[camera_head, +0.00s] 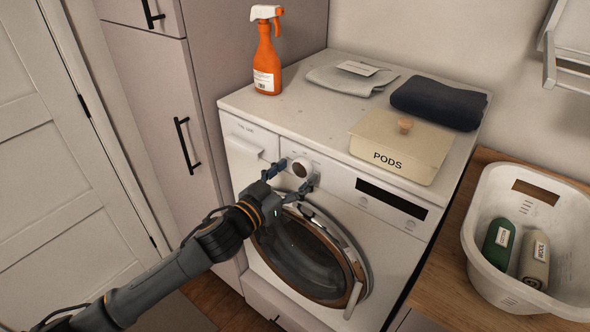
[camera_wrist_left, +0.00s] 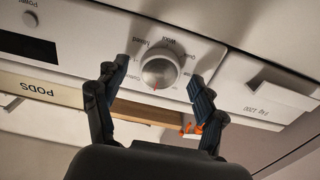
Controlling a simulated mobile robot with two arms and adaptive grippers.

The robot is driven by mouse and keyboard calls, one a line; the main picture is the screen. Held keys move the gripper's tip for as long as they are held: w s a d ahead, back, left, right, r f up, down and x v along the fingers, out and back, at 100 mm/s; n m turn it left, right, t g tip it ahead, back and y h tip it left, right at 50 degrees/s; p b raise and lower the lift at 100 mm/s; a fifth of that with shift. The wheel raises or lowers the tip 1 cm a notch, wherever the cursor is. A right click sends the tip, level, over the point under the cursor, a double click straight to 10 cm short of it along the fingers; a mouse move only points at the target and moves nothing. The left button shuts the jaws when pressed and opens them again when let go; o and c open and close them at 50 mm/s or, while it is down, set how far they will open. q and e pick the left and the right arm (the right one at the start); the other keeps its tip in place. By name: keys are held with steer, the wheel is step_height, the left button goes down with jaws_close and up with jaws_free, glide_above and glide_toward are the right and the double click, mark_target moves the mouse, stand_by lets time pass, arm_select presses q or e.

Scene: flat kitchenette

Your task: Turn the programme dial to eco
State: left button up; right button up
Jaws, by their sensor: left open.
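The programme dial (camera_head: 302,167) is a round silver-white knob on the washing machine's front panel. In the left wrist view the dial (camera_wrist_left: 160,72) appears upside down, with a red mark on its rim toward the bottom of the picture. Small labels surround it; one reads "Wool", and I cannot make out an eco label. My left gripper (camera_head: 297,174) is open in front of the dial. In the wrist view its two fingers (camera_wrist_left: 159,68) stand on either side of the knob, with gaps visible. Contact is not apparent. My right gripper is not in view.
The washing machine top (camera_head: 300,115) holds an orange spray bottle (camera_head: 266,60), a PODS box (camera_head: 402,145) and folded cloths (camera_head: 438,102). The round door (camera_head: 305,250) is shut below. A white basket (camera_head: 490,245) with two bottles stands right. A tall cabinet (camera_head: 150,100) is left.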

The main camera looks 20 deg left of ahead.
arm_select(q)
steer(key=shift+w+d, duration=0.1)
steer(key=shift+w, duration=0.05)
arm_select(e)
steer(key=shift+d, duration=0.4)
arm_select(q)
steer(key=c, duration=1.2)
steer(key=shift+m, duration=0.4)
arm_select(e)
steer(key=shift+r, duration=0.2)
